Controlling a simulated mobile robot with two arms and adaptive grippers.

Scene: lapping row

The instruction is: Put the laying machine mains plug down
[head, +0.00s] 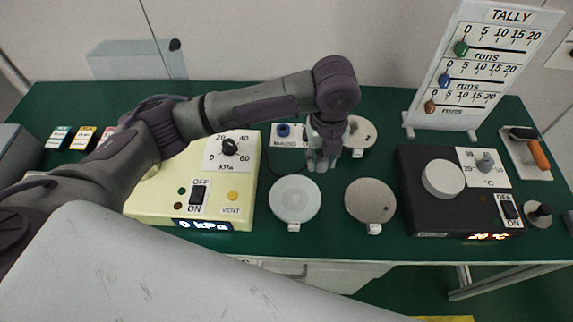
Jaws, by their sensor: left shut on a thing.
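My left gripper (321,160) points down over the green table, at the middle behind two round discs. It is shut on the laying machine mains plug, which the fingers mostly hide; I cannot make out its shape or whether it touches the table. A small box (281,142) with a blue round part and a label that seems to read "MAINS" stands just left of the gripper. A thin dark cable runs near it, beside the cream machine (154,208). That machine has a kPa dial, an ON/OFF switch and a display reading 0 kPa. My right gripper is not in view.
A pale disc (295,199) and a grey-brown disc (370,200) lie in front of the gripper; another disc (361,131) lies behind right. A black heater box (425,215) stands right. A tally board (478,70) stands at the back. Bare green table (330,245) shows in front.

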